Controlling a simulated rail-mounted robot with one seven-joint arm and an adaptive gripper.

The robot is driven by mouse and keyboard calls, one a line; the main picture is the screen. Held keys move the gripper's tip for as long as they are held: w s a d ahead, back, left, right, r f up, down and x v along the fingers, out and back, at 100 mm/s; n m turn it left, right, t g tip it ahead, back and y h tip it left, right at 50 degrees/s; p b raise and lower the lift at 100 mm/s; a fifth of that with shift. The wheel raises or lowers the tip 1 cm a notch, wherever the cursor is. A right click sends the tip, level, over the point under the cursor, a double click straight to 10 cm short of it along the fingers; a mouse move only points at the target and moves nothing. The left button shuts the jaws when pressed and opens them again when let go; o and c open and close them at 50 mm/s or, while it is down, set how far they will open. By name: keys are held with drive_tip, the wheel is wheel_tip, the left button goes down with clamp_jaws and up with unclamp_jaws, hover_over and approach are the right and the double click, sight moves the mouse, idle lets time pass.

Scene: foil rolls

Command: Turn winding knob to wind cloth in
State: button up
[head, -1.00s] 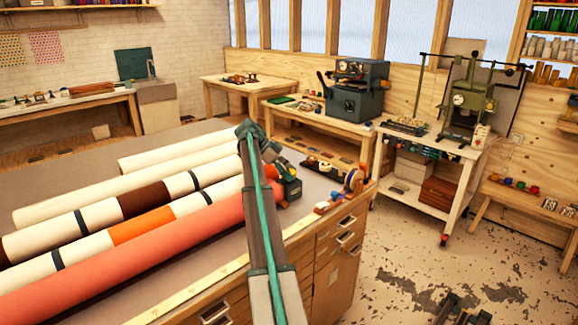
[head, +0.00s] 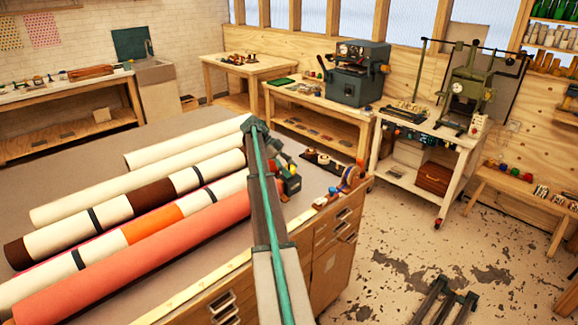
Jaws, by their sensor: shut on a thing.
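My arm reaches over the table, and my gripper (head: 290,184) is low at its far end, just right of the cloth rolls' ends. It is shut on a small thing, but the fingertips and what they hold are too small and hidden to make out. A coral roll (head: 140,258) lies nearest me, its far end behind my arm. Behind it lie a white roll with an orange band (head: 153,225), a white roll with a brown band (head: 152,194) and plain cream rolls (head: 190,148). I cannot pick out the winding knob for certain.
A small device with a coloured wheel (head: 350,179) stands at the table's right corner. A dark tray with small items (head: 323,162) lies behind it. Drawers (head: 330,262) are below. Machines stand on benches behind; the floor at right is mostly open.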

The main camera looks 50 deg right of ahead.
drive_tip(key=shift+a+f, duration=0.1)
drive_tip(key=shift+f, duration=0.1)
drive_tip(key=o, duration=1.2)
drive_tip(key=shift+r, duration=0.1)
drive_tip(key=shift+c, duration=0.2)
drive_tip(key=b, duration=0.3)
drive_tip(key=shift+f+n, duration=0.3)
drive_tip(key=n+h+b, duration=0.1)
drive_tip(key=n+b, duration=0.1)
drive_tip(key=b, duration=0.6)
drive_tip(key=shift+t+h+b, duration=0.3)
drive_tip(key=shift+h+b, duration=0.05)
drive_tip(key=shift+h, duration=0.05)
drive_tip(key=shift+b, duration=0.55)
